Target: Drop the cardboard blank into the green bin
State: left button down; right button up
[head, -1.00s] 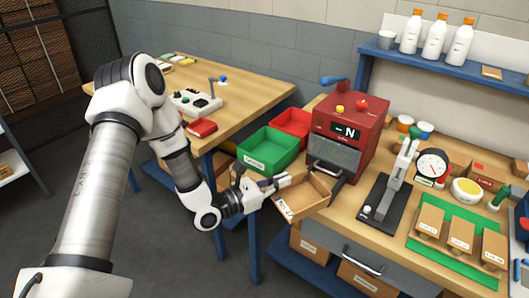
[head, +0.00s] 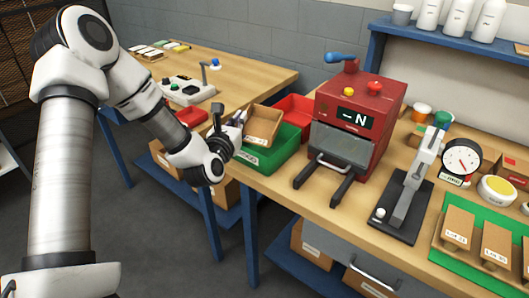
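The cardboard blank (head: 263,127), an open tan tray shape, is tilted over the green bin (head: 274,157) at its back left part. My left gripper (head: 240,122) is at the blank's left edge and appears shut on it; the fingertips are small and partly hidden. The green bin stands on the bench's left end, and the blank and gripper cover part of its inside. My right gripper is not in view.
A red bin (head: 296,110) stands behind the green one. A red machine (head: 357,115) marked N, with two dark prongs in front, stands close on the right. A lever press (head: 408,195) and gauge (head: 461,157) are farther right. A control box (head: 187,90) sits on the left table.

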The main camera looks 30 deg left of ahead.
pick_arm(q)
jog(key=shift+f, duration=0.25)
jog(key=shift+s+r, duration=0.15)
jog(key=c, duration=1.2)
grip_release()
jog(key=shift+c, duration=0.2)
